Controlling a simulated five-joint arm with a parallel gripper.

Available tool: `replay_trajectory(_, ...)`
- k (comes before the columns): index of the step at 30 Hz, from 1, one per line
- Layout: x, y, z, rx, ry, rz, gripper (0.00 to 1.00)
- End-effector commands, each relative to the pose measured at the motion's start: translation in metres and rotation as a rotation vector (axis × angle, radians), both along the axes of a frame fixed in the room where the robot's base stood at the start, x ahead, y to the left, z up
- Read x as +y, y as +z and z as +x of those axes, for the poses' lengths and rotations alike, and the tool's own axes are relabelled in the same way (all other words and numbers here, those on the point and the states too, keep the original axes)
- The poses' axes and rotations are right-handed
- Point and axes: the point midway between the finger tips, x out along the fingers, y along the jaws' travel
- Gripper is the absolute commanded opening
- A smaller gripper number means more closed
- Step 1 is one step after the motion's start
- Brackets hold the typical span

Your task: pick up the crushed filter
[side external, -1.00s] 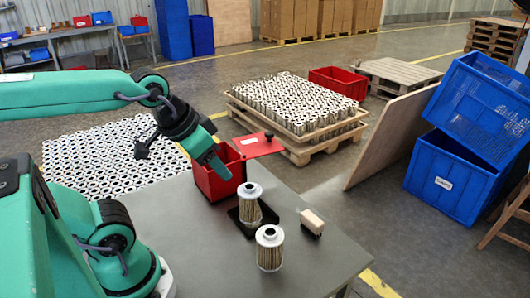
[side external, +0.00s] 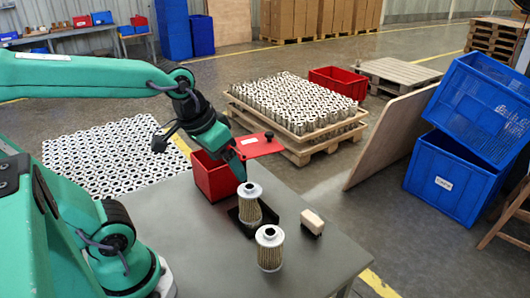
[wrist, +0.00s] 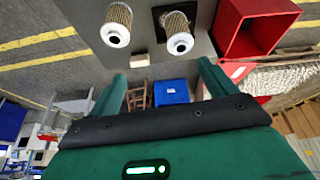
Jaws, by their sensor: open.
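Two pleated filters with pale metal ends stand on the grey table. One filter (side external: 249,206) stands in a shallow black tray (side external: 236,215); it also shows in the wrist view (wrist: 176,28). The other filter (side external: 270,250) stands on bare table nearer the camera, and in the wrist view (wrist: 117,26) it is left of the tray. I cannot tell clearly which one is crushed. My gripper (side external: 240,173) is open and empty, above and just behind the tray filter. Both fingers show in the wrist view (wrist: 162,85), with no filter between them.
A red bin (side external: 213,180) stands close behind the tray, with a black-knobbed red lid (side external: 262,146) jutting right beside my gripper. A wooden block brush (side external: 312,222) lies right of the filters. The table's front left is clear.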

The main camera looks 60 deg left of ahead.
Motion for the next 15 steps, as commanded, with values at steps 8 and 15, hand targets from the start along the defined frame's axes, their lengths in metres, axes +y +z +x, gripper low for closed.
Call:
replay_trajectory(8,0.014,-0.022,0.034,0.127,0.116,-0.032,0.84)
replay_trajectory(15,0.027,-0.049,0.061,0.232,0.218,-0.056,0.84)
